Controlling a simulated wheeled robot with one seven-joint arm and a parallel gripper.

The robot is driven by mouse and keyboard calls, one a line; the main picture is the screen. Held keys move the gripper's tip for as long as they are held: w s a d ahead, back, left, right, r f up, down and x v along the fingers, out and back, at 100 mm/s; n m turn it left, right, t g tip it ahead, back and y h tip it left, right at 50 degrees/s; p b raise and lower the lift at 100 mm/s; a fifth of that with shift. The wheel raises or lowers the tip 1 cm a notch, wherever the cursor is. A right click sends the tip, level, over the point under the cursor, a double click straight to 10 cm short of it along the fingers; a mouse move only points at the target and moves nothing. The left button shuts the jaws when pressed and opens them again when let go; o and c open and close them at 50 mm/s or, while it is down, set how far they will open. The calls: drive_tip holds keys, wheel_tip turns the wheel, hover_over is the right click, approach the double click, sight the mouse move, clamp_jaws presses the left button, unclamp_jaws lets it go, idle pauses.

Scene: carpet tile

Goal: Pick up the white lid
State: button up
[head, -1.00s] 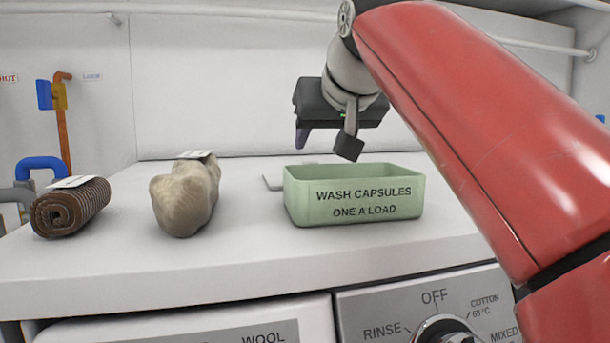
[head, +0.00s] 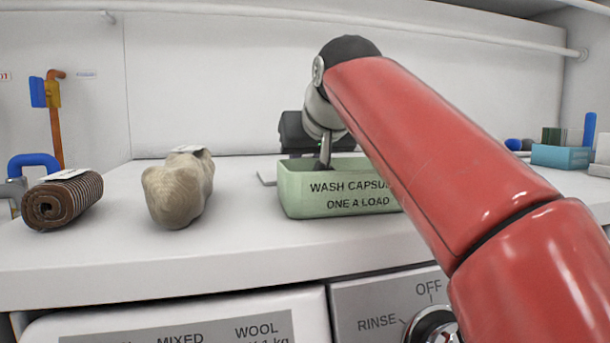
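A thin, flat, pale piece (head: 267,173) shows on the worktop just behind the left end of the green box; it may be the white lid, but most of it is hidden by the box. The green box (head: 335,203) is marked "WASH CAPSULES ONE A LOAD". My gripper (head: 322,158) is low over the back of the box, pointing down. One finger shows above the box's rim. The tips and the other finger are hidden, so I cannot tell its opening or whether it touches anything.
A beige lumpy bundle (head: 178,190) and a brown ribbed roll (head: 62,200) lie left of the box on the white worktop (head: 240,245). A teal box (head: 560,156) and other items stand at the right. My red arm covers the box's right end.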

drive_tip(key=c, duration=0.5)
drive_tip(key=shift+r, duration=0.1)
